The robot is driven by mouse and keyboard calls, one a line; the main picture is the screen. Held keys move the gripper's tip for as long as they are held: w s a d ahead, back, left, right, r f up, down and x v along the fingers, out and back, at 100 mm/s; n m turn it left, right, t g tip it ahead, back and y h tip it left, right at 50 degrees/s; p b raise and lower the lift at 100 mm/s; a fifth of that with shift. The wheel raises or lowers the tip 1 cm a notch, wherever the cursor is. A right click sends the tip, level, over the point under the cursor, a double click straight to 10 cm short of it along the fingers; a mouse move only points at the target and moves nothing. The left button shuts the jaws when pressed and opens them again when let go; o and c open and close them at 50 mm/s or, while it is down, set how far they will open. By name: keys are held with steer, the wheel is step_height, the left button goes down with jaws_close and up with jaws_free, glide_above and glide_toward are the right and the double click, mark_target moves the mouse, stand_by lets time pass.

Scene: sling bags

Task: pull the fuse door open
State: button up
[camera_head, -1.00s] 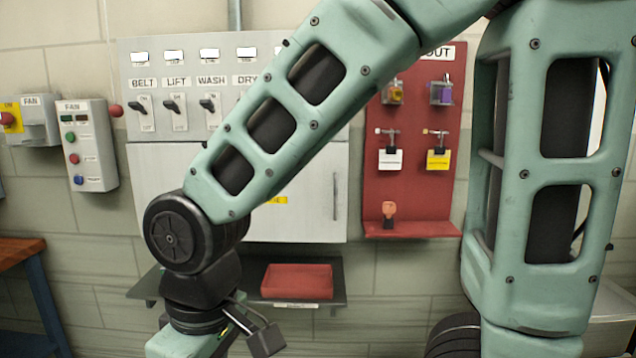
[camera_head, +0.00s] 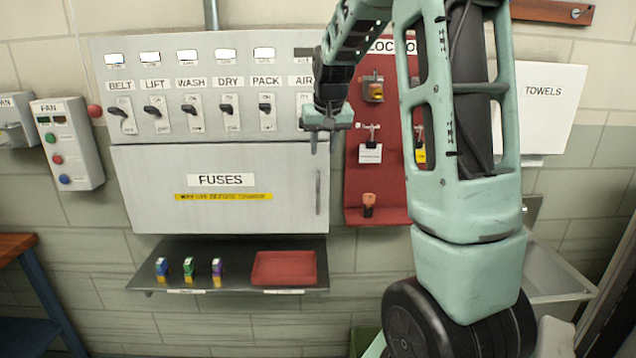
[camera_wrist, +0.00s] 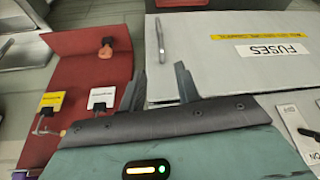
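The fuse door (camera_head: 150,185) is a pale grey panel labelled FUSES with a yellow strip below the label. It looks shut. Its upright bar handle (camera_head: 318,192) is near the right edge. My gripper (camera_head: 322,146) is in front of the cabinet, just above the handle, fingers pointing down. In the wrist view the door (camera_wrist: 215,60) lies upside down, and the handle (camera_wrist: 160,38) shows beyond my open fingers (camera_wrist: 160,82), roughly in line with the gap between them. Nothing is between the fingers.
A switch panel (camera_head: 190,70) is above the door. A red lockout board (camera_head: 358,190) with tags stands close right of the handle. Below, a dark shelf (camera_head: 225,255) holds three coloured fuses (camera_head: 189,268) and a red tray (camera_head: 284,268). A fan box (camera_head: 68,145) is at left.

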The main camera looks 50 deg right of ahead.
mark_target(319, 181)
steer(key=p+x, duration=0.3)
steer(key=x, duration=1.1)
steer(key=shift+w+f+p, duration=0.1)
steer(key=shift+f+p, duration=0.25)
steer(key=shift+f, duration=0.05)
jaws_close()
